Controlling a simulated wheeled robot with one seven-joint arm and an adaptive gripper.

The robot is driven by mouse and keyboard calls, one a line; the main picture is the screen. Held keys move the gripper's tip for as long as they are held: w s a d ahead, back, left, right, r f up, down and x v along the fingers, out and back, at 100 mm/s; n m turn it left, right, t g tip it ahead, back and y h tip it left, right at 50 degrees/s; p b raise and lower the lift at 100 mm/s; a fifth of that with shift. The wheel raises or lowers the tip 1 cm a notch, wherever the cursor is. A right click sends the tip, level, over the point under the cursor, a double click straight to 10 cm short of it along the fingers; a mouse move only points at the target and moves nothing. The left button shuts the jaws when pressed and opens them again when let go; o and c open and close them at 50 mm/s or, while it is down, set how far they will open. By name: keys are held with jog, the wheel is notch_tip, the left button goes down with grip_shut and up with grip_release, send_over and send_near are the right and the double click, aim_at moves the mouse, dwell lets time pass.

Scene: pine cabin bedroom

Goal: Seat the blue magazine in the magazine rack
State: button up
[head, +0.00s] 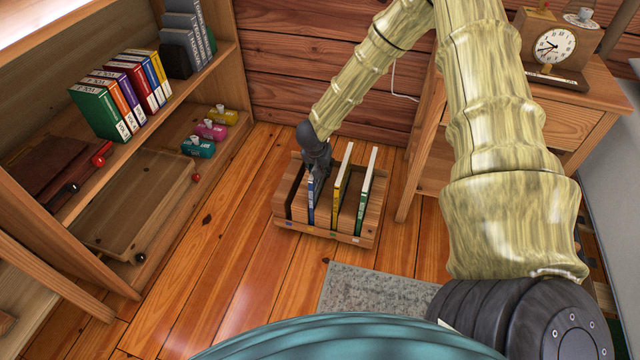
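The wooden magazine rack (322,234) stands on the plank floor near the back wall, with upright slots side by side. The blue magazine (311,208) stands upright in a slot left of the rack's middle, its lower end down between the dividers. My dark gripper (316,174) is right at the top of the blue magazine, pointing down. Its fingers overlap the magazine's upper edge, and I cannot tell whether they are closed on it. A yellow magazine (338,199) and a green magazine (364,201) stand upright in slots to the right. The leftmost slot looks dark and empty.
An open shelf (218,150) with binders, colored bottles and a wooden tray (135,215) is at left. A wooden desk (566,118) with a clock (555,45) is at right. A grey rug (375,291) lies in front of the rack. Floor left of the rack is clear.

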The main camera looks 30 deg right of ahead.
jog(key=shift+c, duration=0.3)
grip_shut()
